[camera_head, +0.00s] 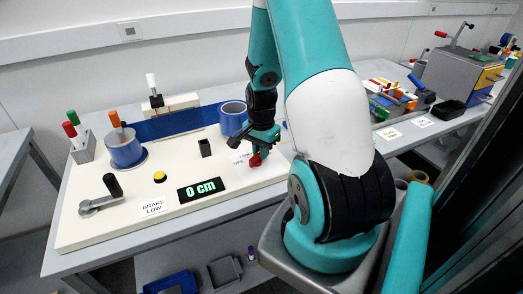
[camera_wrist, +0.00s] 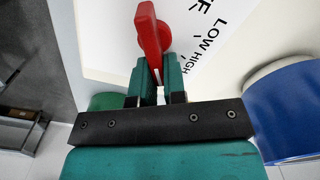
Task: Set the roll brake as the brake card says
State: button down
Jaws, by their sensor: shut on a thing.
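The brake card (camera_head: 153,207) lies at the front of the white board and reads "BRAKE LOW". The red brake knob (camera_head: 256,160) stands at the board's right part; in the wrist view the red knob (camera_wrist: 151,30) shows large, beside the printed words LOW and HIGH and a partly cut-off word ending in F. My gripper (camera_head: 261,148) is shut on the red knob; its fingers (camera_wrist: 156,75) close around the knob's lower part. A pale line shows on the knob between the fingers, but I cannot tell which word it points to.
The white board (camera_head: 125,225) also bears a crank (camera_head: 99,204), a yellow button (camera_head: 159,177), a display (camera_head: 201,190) reading 0 cm, a blue roll (camera_head: 126,151) and another blue roll (camera_head: 232,117) close behind my gripper.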

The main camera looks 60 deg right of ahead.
jog(key=n, duration=0.2)
jog(key=w+n, duration=0.1)
jog(key=n, duration=0.1)
jog(key=shift+a, duration=0.1)
jog(key=n, duration=0.3)
jog(key=shift+w+a+n+p, duration=0.15)
jog(key=shift+w+n+p, duration=0.15)
jog(key=n, duration=0.3)
jog(key=shift+w+a+n, duration=0.25)
jog(key=shift+a+n, duration=0.05)
jog(key=shift+w+a+n, duration=0.1)
jog(key=shift+a+n, duration=0.1)
jog(key=shift+n, duration=0.85)
jog(key=shift+w+a+n, duration=0.1)
jog(key=shift+a+n, duration=0.1)
jog(key=shift+n, duration=0.85)
jog(key=c, duration=1.2)
grip_release()
